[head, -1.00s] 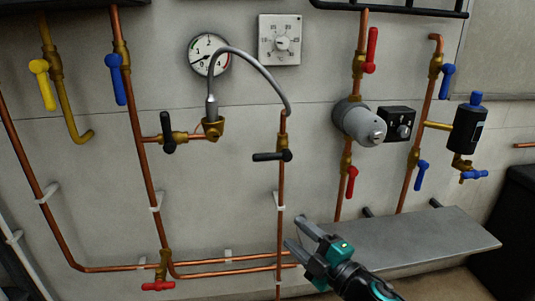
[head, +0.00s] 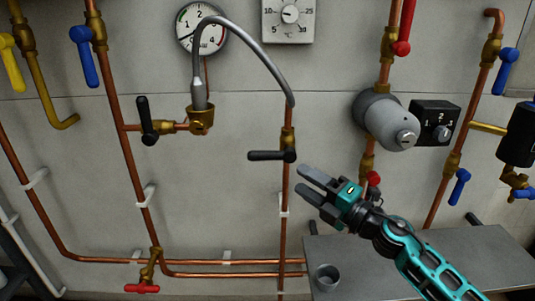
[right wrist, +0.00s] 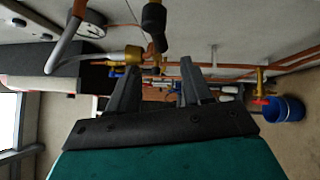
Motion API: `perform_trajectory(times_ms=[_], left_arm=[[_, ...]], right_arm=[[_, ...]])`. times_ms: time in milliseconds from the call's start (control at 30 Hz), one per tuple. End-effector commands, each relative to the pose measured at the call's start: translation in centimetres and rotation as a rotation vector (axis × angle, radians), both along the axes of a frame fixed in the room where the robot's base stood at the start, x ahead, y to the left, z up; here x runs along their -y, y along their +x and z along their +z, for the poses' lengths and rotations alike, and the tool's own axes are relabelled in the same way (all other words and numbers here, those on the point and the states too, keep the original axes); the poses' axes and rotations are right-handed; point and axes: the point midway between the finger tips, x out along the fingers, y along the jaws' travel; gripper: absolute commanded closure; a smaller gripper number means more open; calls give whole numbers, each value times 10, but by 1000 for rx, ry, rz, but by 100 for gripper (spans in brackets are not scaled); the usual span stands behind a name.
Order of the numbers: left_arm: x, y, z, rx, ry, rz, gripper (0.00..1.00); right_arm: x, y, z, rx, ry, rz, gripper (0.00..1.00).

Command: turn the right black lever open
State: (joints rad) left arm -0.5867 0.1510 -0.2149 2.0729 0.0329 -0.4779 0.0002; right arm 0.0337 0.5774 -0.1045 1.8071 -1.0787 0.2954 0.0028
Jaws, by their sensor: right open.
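The right black lever (head: 271,155) points left, lying horizontally across a brass valve on the vertical copper pipe (head: 285,220) below the grey hose. The left black lever (head: 147,122) stands near upright on a brass valve further left. My right gripper (head: 304,181) is open and empty, its fingers pointing left, a little below and right of the right lever and apart from it in the picture. In the right wrist view the open fingers (right wrist: 160,82) have a black handle (right wrist: 154,22) above them; I cannot tell which lever it is. My left gripper is not in view.
A grey shelf (head: 400,265) with a grey cup (head: 326,278) lies below my right arm. A grey pump (head: 388,120) and a red lever (head: 373,180) are close above and behind it. The hose (head: 255,50) arches over the right lever. Wall left of the lever is clear.

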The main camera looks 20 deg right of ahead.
Motion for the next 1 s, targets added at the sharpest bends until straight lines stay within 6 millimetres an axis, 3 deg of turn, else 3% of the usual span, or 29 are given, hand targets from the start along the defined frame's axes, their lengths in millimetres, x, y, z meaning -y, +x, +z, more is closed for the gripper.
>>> perform_trajectory(times_ms=[267, 700, 1000], left_arm=[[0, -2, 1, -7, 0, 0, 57], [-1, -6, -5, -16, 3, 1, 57], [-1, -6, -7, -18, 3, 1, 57]], right_arm=[[-14, 25, 7, 4, 0, 0, 50], [-53, 93, 15, 2, 0, 1, 50], [-63, 110, 17, -1, -1, 1, 50]])
